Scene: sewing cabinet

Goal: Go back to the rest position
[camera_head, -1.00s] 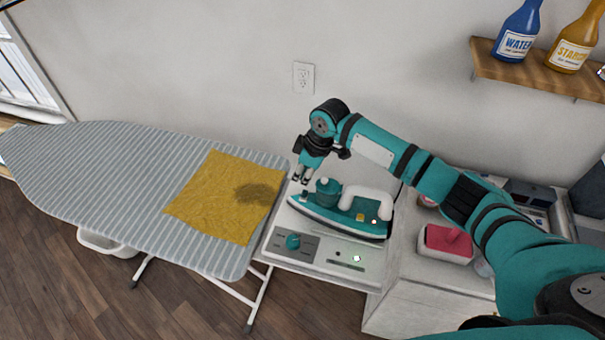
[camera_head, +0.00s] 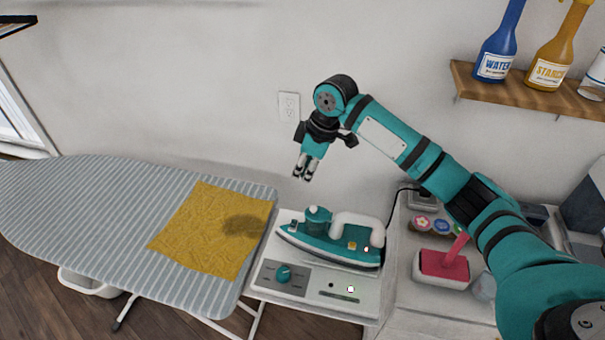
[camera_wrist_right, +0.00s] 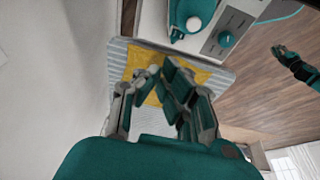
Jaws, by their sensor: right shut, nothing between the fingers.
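My right gripper (camera_head: 304,171) hangs above and a little left of the iron, clear of everything, its fingers pointing down. It is shut and empty; the right wrist view (camera_wrist_right: 162,75) shows nothing between the fingers. The teal iron (camera_head: 330,245) with a white handle rests on its station (camera_head: 318,291), which has a knob and a small light. A teal and black gripper part at the right edge of the right wrist view looks like my left gripper (camera_wrist_right: 288,57); its fingers are too small to read. It is not in the head view.
The striped ironing board (camera_head: 90,200) holds a yellow cloth (camera_head: 195,240) with a dark patch. A shelf (camera_head: 520,98) bears blue and yellow bottles at upper right. A pink-topped box (camera_head: 443,264) stands on the cabinet under my right arm. The wall space above the board is free.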

